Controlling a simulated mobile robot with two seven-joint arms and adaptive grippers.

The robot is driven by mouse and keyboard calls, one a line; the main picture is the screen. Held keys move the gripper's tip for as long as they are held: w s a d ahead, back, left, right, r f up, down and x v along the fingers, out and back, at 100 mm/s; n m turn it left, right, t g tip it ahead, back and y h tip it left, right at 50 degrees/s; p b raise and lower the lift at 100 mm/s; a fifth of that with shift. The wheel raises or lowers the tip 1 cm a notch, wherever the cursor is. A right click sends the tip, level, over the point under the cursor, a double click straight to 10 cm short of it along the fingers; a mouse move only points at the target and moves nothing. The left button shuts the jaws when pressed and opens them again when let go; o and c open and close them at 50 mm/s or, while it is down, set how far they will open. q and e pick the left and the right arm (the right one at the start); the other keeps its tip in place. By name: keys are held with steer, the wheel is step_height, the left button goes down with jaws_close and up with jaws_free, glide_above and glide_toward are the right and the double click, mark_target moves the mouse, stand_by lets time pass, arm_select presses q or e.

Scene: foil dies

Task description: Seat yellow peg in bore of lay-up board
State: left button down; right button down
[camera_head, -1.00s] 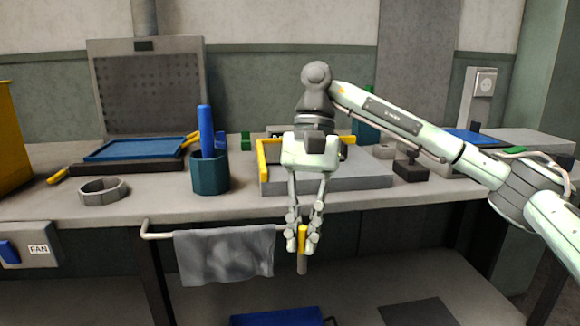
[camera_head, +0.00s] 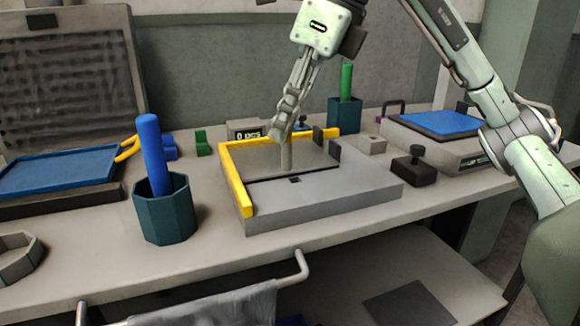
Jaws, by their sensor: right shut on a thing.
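The lay-up board (camera_head: 330,197) is a grey slab on the bench with yellow strips along its left and back edges. My right gripper (camera_head: 281,132) is over the board's back part, shut on the yellow peg. The peg's grey lower shank (camera_head: 286,155) shows below the fingers, close to upright. Its yellow part is hidden by the fingers. The shank's lower end is at or just above the board's surface; I cannot tell whether it touches or is in a bore. A small dark mark (camera_head: 295,180) shows on the board in front of the peg. My left gripper is out of view.
A teal cup (camera_head: 164,212) with a blue rod (camera_head: 152,150) stands left of the board. Another teal cup (camera_head: 345,113) with a green rod is behind it. A dark knobbed block (camera_head: 414,168) is to the right. Bare bench lies in front.

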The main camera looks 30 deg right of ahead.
steer(key=w+d+f, duration=0.2)
steer(key=f, duration=0.1)
steer(key=w+d+f, duration=0.2)
steer(key=f, duration=0.1)
steer(key=w+d+f, duration=0.2)
steer(key=f, duration=0.1)
steer(key=shift+w+d, duration=0.2)
steer(key=shift+w, duration=0.05)
steer(key=shift+f, duration=0.25)
arm_select(q)
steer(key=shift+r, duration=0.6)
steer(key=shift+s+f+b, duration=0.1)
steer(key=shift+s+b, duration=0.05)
steer(key=shift+b, duration=0.15)
arm_select(e)
steer(key=shift+f, duration=0.2)
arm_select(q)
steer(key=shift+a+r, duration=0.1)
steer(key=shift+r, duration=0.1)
arm_select(e)
steer(key=c, duration=1.6)
jaws_free()
steer(key=shift+o, duration=0.2)
